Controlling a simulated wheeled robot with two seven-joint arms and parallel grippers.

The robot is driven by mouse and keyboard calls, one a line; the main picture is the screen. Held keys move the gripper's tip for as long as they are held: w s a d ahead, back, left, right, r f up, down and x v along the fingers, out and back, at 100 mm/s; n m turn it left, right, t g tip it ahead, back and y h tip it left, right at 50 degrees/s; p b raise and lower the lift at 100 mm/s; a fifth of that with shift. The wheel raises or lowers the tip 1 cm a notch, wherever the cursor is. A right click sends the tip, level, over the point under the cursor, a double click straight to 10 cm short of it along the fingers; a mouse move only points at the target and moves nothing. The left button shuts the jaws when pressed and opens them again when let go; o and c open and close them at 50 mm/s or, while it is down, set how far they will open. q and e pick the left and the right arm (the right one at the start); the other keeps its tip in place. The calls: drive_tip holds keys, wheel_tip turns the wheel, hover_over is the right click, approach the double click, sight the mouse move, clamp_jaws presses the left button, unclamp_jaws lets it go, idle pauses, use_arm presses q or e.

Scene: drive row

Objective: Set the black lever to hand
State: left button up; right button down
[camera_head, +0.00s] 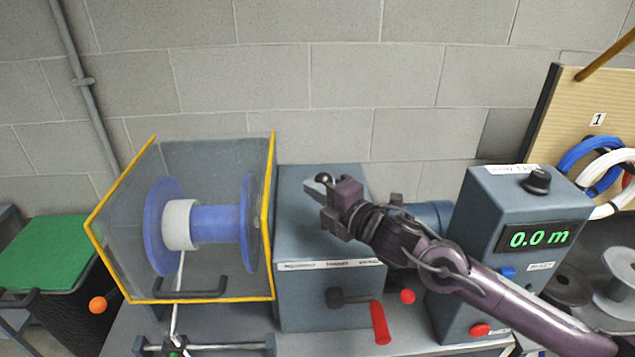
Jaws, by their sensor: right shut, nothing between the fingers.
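The black lever ends in a round black knob (323,178) above the grey drive box (330,305). Its lower part is hidden by my right gripper. My right gripper (322,203) is shut and empty, with its fingertips pointing left, right beside the knob; I cannot tell whether they touch. A white label strip (330,265) runs along the box's upper front edge. Its words are too small to read surely, so I cannot tell which position the lever stands at. My left gripper is not in view.
A crank with a red grip (380,322) juts from the box front. A yellow-edged guard (272,215) encloses a blue spool (218,224) on the left. The counter box (532,212) on the right reads 0.0 m. A block wall stands behind.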

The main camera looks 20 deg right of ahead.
drive_tip(key=shift+w, duration=0.15)
drive_tip(key=shift+d+f, duration=0.1)
drive_tip(key=shift+s+d+r+m+b, duration=0.1)
drive_tip(key=shift+d+m+b, duration=0.1)
drive_tip(key=shift+d+b, duration=0.25)
drive_tip(key=shift+s+d+r+m+b, duration=0.1)
drive_tip(key=shift+d+m+b, duration=0.1)
drive_tip(key=shift+d+b, duration=0.2)
